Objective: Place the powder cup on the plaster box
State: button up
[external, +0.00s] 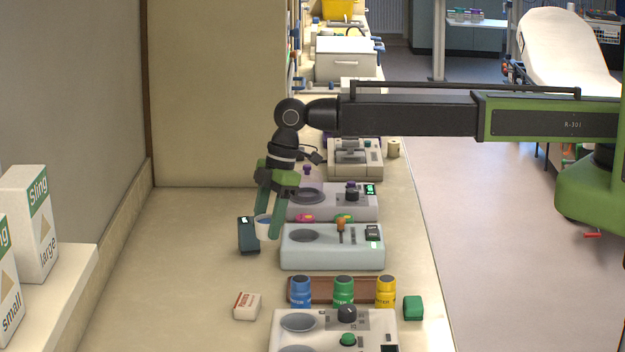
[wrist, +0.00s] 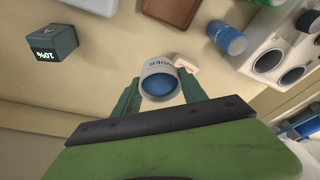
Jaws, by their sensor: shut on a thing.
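The powder cup (external: 263,229) is white with blue inside. It sits upright between the green fingers of my gripper (external: 267,226), above the counter. In the wrist view the cup (wrist: 159,80) shows its blue inside and part of its lettering, with a finger of my gripper (wrist: 160,88) on each side. The plaster box (external: 246,306) is a small white box with reddish print, lying on the counter nearer the external camera than the cup. In the wrist view a pale box (wrist: 186,63), partly hidden behind the cup, looks like it.
A dark device with a lit display (external: 248,236) stands just left of the cup. A grey device (external: 332,258) is at its right. Blue (external: 300,292), green (external: 343,292) and yellow (external: 386,292) bottles stand right of the plaster box.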

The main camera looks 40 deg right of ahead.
jog(key=b, duration=0.6)
send_over(243, 301)
jog(key=d, duration=0.2)
jog(key=x, duration=0.3)
jog(key=d+x, duration=0.1)
jog(key=x, duration=0.2)
jog(key=shift+s+d+f, duration=0.1)
jog(key=shift+s+f, duration=0.05)
jog(key=shift+f, duration=0.25)
jog(key=shift+s+a, duration=0.2)
jog(key=shift+a, duration=0.15)
notch_tip(243, 301, down, 5)
jog(key=b, duration=0.4)
jog(key=shift+r, duration=0.25)
jog(key=shift+d+r, duration=0.1)
jog(key=shift+r, duration=0.15)
jog(key=shift+f, duration=0.15)
jog(key=o, duration=1.3)
jog(key=shift+o, duration=0.2)
jog(key=p+v, duration=1.2)
